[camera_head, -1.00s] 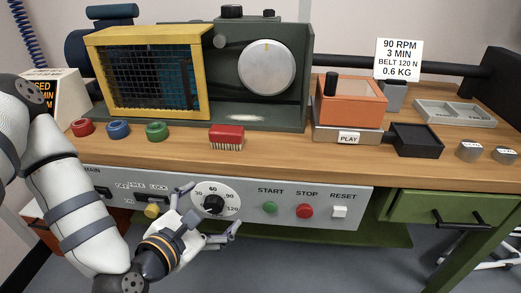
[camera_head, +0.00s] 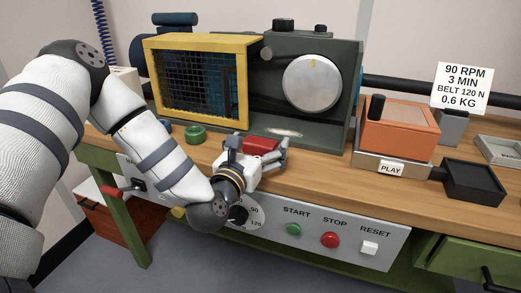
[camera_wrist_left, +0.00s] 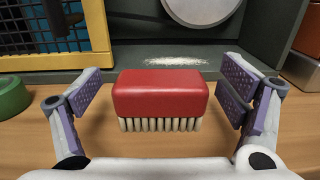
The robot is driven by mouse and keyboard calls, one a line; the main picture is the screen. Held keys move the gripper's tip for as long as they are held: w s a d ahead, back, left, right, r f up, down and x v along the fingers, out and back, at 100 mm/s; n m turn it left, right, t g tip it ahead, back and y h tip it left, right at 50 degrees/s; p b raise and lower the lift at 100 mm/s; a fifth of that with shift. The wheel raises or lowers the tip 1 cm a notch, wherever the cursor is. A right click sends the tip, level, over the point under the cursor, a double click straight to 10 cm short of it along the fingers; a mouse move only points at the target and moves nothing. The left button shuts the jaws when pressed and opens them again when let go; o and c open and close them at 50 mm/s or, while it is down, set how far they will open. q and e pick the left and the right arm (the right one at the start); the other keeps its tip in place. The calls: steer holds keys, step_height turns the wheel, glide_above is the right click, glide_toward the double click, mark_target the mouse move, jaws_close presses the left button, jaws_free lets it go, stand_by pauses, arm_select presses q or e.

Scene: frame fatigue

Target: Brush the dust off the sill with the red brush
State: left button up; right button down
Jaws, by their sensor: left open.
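The red brush (camera_head: 262,146) lies on the wooden bench top, partly hidden by my left gripper in the head view. In the left wrist view the red brush (camera_wrist_left: 161,95) sits bristles down between my open fingers, with a gap on each side. My left gripper (camera_head: 258,160) is open and faces the brush from the bench's front. Pale dust (camera_wrist_left: 176,61) lies on the dark green sill (camera_wrist_left: 230,70) just behind the brush; the dust (camera_head: 285,133) also shows in the head view. My right gripper is in no view.
A yellow-framed mesh guard (camera_head: 198,80) stands behind left on the green machine. A green ring (camera_head: 195,134) lies left of the brush. An orange box (camera_head: 398,125) and a black tray (camera_head: 473,180) stand to the right. A control panel with buttons (camera_head: 294,229) is on the front below.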

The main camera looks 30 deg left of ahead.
arm_select(q)
steer(key=shift+w, duration=0.35)
steer(key=c, duration=1.3)
